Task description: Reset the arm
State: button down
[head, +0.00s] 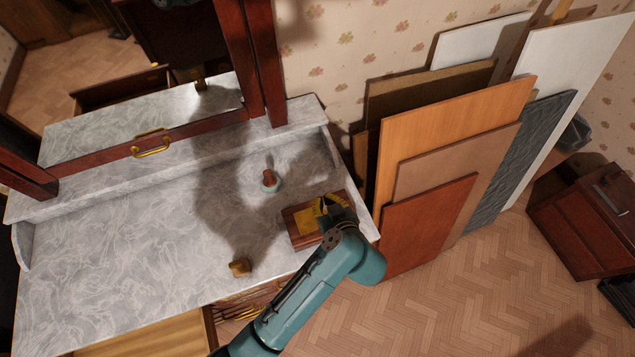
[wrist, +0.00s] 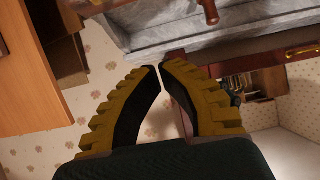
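My arm reaches up from the bottom of the head view, and my gripper (head: 325,207), with yellow fingers, shows over the right end of the marble-topped dresser (head: 120,265). The wrist view shows its two ridged yellow-and-black fingers (wrist: 158,68) with their tips almost together and only a thin gap between them. Nothing is held between them. In the head view the gripper overlaps a brown wooden box (head: 302,237) on the dresser top; I cannot tell how high above it the gripper is.
A mirror (head: 150,110) rises behind. Boards, including an orange one (head: 450,120), lean on the wall at right. An open drawer (head: 150,338) juts out in front.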

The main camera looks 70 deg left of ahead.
jog(key=d, duration=0.1)
jog(key=d+f, duration=0.1)
jog(key=d, duration=0.1)
jog(key=shift+w+d, duration=0.1)
jog(key=shift+d, duration=0.15)
jog(key=w+d+r+m+t+h, duration=0.2)
jog(key=w+d+r+t, duration=0.4)
jog(key=w+d+r, duration=0.45)
jog(key=w+d+r+m+t+h, duration=0.1)
jog(key=w+d+r+m+t, duration=0.2)
jog(key=w+d+r+t, duration=0.75)
jog(key=s+d+r+m+t+h, duration=0.2)
jog(key=s+d+r+m+h, duration=0.15)
jog(key=r, duration=0.55)
jog(key=s+d+r+m+t+h, duration=0.25)
jog(key=s+d+r+m, duration=0.2)
jog(key=r, duration=0.45)
jog(key=s+d+r+m+t+h, duration=0.1)
jog(key=s+d+r+m+h, duration=0.25)
jog(key=r, duration=0.55)
notch_tip(320, 180, up, 12)
jog(key=m+p, duration=0.1)
jog(key=p, duration=1.1)
jog(key=shift+w+d+r+m, duration=0.2)
jog(key=shift+w+d+m, duration=0.05)
jog(key=shift+w+m, duration=0.1)
